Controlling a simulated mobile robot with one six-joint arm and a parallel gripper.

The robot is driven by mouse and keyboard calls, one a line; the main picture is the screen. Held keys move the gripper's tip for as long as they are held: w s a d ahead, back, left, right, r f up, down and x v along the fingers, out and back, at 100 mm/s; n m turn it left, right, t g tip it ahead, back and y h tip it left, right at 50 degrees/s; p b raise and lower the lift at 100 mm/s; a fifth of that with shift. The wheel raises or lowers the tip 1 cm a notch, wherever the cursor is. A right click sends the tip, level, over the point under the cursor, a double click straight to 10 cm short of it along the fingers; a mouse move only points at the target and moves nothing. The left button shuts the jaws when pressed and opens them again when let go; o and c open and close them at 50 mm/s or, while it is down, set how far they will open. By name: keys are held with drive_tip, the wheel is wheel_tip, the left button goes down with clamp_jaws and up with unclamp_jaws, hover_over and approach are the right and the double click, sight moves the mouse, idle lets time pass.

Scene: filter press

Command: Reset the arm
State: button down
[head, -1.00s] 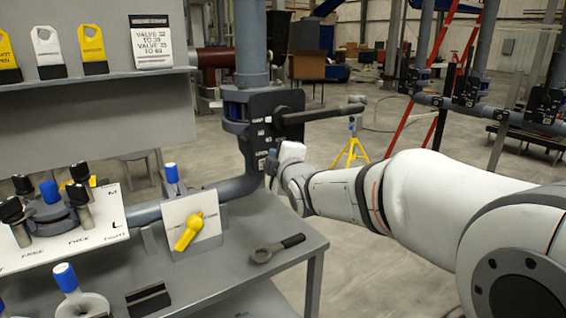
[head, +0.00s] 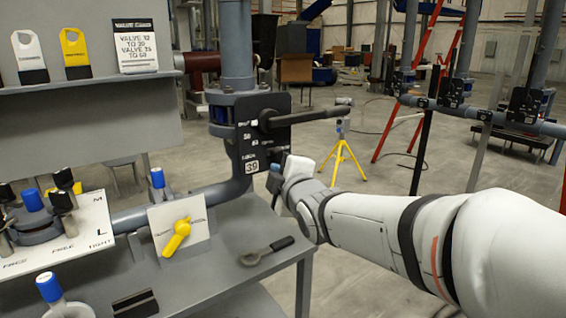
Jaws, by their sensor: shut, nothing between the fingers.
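My arm reaches in from the right edge, its white links running left toward the valve. My gripper (head: 274,181) is small and dark at the arm's far end, just below and in front of the valve's black plate (head: 262,135). It is mostly hidden behind my wrist and appears shut and empty. The valve's long dark lever (head: 310,116) points right, above my wrist and apart from it. A tag reading 39 shows just left of my gripper; I cannot tell whether they touch.
The grey bench (head: 225,285) at left holds a yellow knob (head: 177,238) on a white plate, a spanner (head: 267,250) and blue-capped posts. A shelf above carries tags and a valve card (head: 136,45). A yellow tripod (head: 343,158) stands on open floor behind.

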drive_tip(key=s+d+f+m+g+h+p, duration=0.3)
drive_tip(key=s+d+m, duration=0.1)
drive_tip(key=d+m, duration=0.15)
drive_tip(key=s+d+f+m+g+h+p, duration=0.25)
drive_tip(key=s+d+m, duration=0.2)
drive_tip(key=d, duration=0.25)
drive_tip(key=s+d+f+m+g+p, duration=0.1)
drive_tip(key=s+d+m+g+p, duration=0.1)
drive_tip(key=s, duration=0.6)
drive_tip(key=s+d+f+m+g+h+p, duration=0.1)
drive_tip(key=s+d+f+m+g+p, duration=0.1)
drive_tip(key=s+m, duration=0.5)
drive_tip(key=d+g+p, duration=0.1)
drive_tip(key=d+g, duration=0.1)
drive_tip(key=g, duration=0.1)
drive_tip(key=shift+s+f, duration=0.3)
drive_tip(key=shift+s, duration=0.1)
